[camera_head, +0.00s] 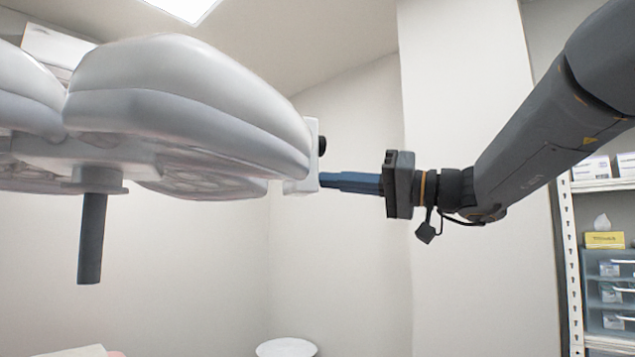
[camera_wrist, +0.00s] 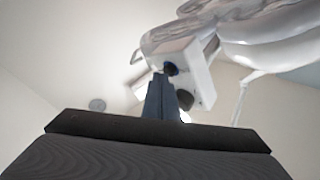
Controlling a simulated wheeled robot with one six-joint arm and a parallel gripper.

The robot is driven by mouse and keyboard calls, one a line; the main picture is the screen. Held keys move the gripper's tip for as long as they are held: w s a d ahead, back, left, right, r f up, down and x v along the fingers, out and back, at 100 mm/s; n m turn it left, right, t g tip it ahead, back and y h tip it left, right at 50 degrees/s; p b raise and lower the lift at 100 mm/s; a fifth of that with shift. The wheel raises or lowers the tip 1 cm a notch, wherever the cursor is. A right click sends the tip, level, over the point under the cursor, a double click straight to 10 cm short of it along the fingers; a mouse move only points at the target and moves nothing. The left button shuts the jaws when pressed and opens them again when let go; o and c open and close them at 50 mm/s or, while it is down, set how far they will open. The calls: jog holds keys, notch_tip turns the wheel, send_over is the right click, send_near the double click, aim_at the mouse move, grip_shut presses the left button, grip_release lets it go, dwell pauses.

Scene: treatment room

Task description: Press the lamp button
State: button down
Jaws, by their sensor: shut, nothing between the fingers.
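The surgical lamp (camera_head: 185,95) is a large white head with rounded lobes, filling the left of the head view. A white control box (camera_head: 301,175) sits on its right edge; it also shows in the wrist view (camera_wrist: 199,72). One dark round knob (camera_head: 322,146) sticks out above my fingers in the head view. The wrist view shows a dark, bluish round button (camera_wrist: 171,69) beside my fingertips and a second dark knob (camera_wrist: 186,101) lower right. My gripper (camera_head: 323,180) is shut and empty, its blue fingertips at the box face. I cannot tell whether they touch it.
A dark handle (camera_head: 92,238) hangs below the lamp. Shelves (camera_head: 600,186) with boxes and drawers stand at the far right. A white round top (camera_head: 286,347) is low in the middle. The space below my arm is clear.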

jog(key=shift+w+d+b, duration=0.4)
jog(key=shift+d+b, duration=0.3)
jog(key=shift+d, duration=0.1)
jog(key=w+d+b, duration=0.2)
jog(key=d, duration=0.1)
jog(key=d+b, duration=0.1)
jog(key=d, duration=0.1)
jog(key=shift+w+d, duration=0.15)
jog(key=shift+w, duration=0.25)
jog(key=shift+f, duration=0.1)
dwell(0.4)
